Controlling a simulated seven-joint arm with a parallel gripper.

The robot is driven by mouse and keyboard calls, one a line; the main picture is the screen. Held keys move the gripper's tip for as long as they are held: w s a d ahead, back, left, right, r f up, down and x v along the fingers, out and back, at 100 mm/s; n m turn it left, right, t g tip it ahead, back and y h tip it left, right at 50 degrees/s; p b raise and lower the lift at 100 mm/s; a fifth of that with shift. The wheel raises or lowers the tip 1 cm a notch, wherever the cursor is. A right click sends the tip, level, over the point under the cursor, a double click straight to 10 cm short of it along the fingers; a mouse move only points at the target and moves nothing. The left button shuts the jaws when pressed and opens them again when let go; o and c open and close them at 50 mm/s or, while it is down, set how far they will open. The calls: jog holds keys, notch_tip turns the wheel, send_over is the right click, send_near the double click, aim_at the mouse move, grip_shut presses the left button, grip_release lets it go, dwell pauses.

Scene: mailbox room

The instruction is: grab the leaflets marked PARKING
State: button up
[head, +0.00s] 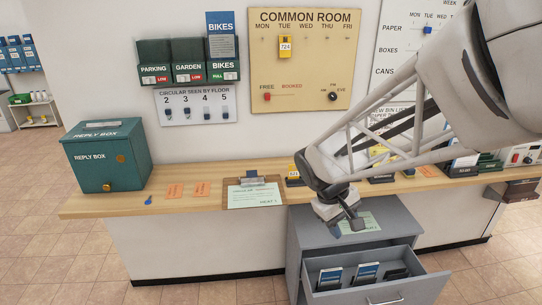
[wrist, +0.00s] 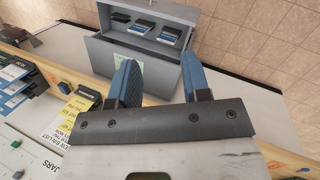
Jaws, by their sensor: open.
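A dark green wall holder marked PARKING (head: 155,70) hangs at the upper left in the head view, with a red LOW tag; I see no leaflets standing out of it. Several blue-and-white leaflet packs (head: 365,273) stand in the open grey drawer (head: 420,289) below the counter; their print is too small to read. The packs also show at the top of the wrist view (wrist: 170,36). My gripper (head: 350,222) is open and empty above the drawer unit, fingers apart in the wrist view (wrist: 158,78), and touches no leaflets.
The wooden counter (head: 205,178) carries a green reply box (head: 107,156), orange slips (head: 175,190) and a clipboard (head: 253,194). Holders marked GARDEN (head: 188,72) and BIKES (head: 223,70) hang beside PARKING. Dark stands (head: 462,168) are at the right. The floor in front is clear.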

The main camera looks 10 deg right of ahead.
jog(key=w+d+f+n+g+h, duration=0.2)
jog(key=w+d+f+n+h, duration=0.1)
jog(key=w+f, duration=0.65)
jog(key=n+t+h, duration=0.1)
jog(key=n+h, duration=0.4)
jog(key=n, duration=0.3)
send_over(327, 270)
jog(key=s+a, duration=0.3)
jog(key=a, duration=0.2)
notch_tip(327, 270, down, 28)
jog(key=r, duration=0.1)
notch_tip(327, 270, down, 14)
jog(key=w+a+n+t+h, duration=0.1)
jog(key=w+n+t, duration=0.1)
jog(key=n, duration=0.1)
jog(key=shift+w+a+f+h, duration=0.15)
jog(key=shift+w+f+h, duration=0.15)
jog(key=shift+w, duration=0.1)
jog(key=shift+x, duration=1.35)
jog(key=shift+x, duration=2.55)
